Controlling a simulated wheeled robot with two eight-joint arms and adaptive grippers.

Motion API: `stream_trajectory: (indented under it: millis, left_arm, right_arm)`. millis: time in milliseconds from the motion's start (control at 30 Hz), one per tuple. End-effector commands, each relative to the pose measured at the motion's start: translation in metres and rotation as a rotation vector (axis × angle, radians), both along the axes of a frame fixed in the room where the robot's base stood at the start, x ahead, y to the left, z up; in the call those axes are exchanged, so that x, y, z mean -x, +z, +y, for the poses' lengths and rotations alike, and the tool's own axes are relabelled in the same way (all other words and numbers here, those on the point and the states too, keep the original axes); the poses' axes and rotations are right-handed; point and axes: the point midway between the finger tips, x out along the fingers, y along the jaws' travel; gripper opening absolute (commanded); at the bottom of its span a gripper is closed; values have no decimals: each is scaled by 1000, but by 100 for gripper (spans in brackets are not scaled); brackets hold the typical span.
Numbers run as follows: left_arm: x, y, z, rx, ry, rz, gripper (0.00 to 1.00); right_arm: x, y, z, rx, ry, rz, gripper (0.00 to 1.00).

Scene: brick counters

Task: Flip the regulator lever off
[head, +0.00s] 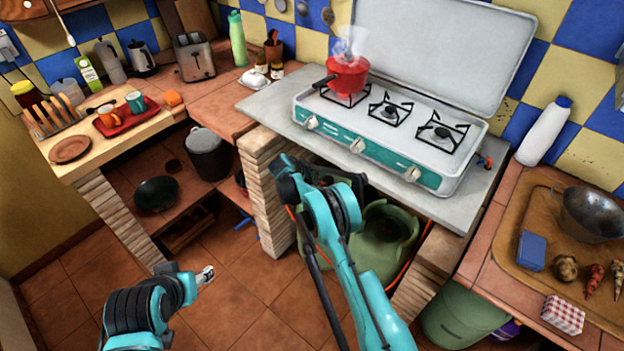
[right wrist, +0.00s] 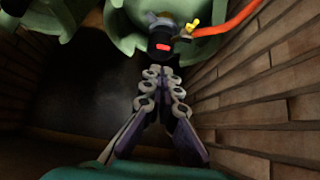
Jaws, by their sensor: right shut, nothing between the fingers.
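The regulator (right wrist: 163,42) shows at the top of the right wrist view, a dark body with a red mark at its front. Its small yellow lever (right wrist: 192,26) sits at its right side, by the orange hose (right wrist: 235,20). It is on top of the green gas cylinder (right wrist: 120,25), which also shows under the stove counter in the head view (head: 372,252). My right gripper (right wrist: 164,74) is shut and empty, its fingertips just below the regulator in the picture; I cannot tell if they touch. My left gripper (head: 206,275) is over the floor, away from the cylinder.
Brick walls (right wrist: 250,105) stand close on both sides of the space under the counter. The grey counter slab (head: 262,105) above carries the teal stove (head: 372,160) with a red pot (head: 347,74). A green bin (head: 462,318) is at the lower right.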

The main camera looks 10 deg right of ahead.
Motion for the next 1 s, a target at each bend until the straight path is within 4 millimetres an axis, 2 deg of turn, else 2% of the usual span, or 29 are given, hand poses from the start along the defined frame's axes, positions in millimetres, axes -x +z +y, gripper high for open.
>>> stream_trajectory:
  millis: [33,100,300,800,1000]
  left_arm:
    - [0,-8,0,0,0,0,52]
    - [0,-13,0,0,0,0,52]
    - [0,-22,0,0,0,0,52]
    - [0,-23,0,0,0,0,52]
    - [0,-23,0,0,0,0,52]
  right_arm:
    - [-4,-12,-6,0,-3,0,0]
    - [-9,-21,-13,0,-3,0,0]
    - [-20,-39,-26,-1,-1,1,0]
    - [-23,-43,-30,-1,0,1,0]
    - [-12,-44,-29,-1,0,1,0]
